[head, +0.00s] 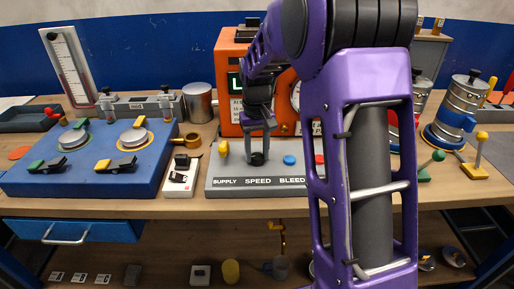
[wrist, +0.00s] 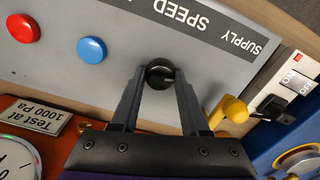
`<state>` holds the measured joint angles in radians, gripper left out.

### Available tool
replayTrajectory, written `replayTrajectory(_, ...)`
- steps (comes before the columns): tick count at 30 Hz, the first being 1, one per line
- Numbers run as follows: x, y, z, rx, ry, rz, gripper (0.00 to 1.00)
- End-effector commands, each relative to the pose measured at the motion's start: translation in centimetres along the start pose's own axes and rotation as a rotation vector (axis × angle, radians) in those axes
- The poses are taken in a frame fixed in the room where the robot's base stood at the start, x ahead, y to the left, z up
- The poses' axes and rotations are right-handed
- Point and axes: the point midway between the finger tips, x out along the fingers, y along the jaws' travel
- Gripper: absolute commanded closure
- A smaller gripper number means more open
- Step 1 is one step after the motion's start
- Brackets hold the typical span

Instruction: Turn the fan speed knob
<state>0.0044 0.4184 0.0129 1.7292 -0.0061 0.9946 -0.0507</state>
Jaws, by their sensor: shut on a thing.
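The fan speed knob (head: 257,159) is a small black round knob on the grey control panel (head: 230,189), behind the printed word SPEED. My gripper (head: 258,155) reaches down over it from behind. In the wrist view the knob (wrist: 160,73) sits between the two fingertips, with one finger on each side. My gripper (wrist: 160,80) is shut on the knob. A light mark shows on the knob's face. The fingers hide part of its sides.
A yellow lever (wrist: 229,110) stands close beside the gripper at the SUPPLY label. Blue (wrist: 91,50) and red (wrist: 77,24) buttons lie on the other side. The orange box (head: 229,60) rises behind the panel. A white switch block (head: 182,176) stands left.

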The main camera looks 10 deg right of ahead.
Motion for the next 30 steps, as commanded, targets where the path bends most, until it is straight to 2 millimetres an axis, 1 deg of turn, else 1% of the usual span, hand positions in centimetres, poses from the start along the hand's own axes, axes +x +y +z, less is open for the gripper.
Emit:
replayTrajectory(1,-0.29,-0.01,-0.05,0.044,0.002,0.001,1.00)
replayTrajectory(18,-0.26,-0.04,-0.07,0.570,0.003,0.000,1.00)
replayTrajectory(24,-0.23,-0.04,-0.09,0.712,0.003,0.000,1.00)
replayTrajectory(30,-0.17,0.02,-0.09,0.808,0.003,-0.001,1.00)
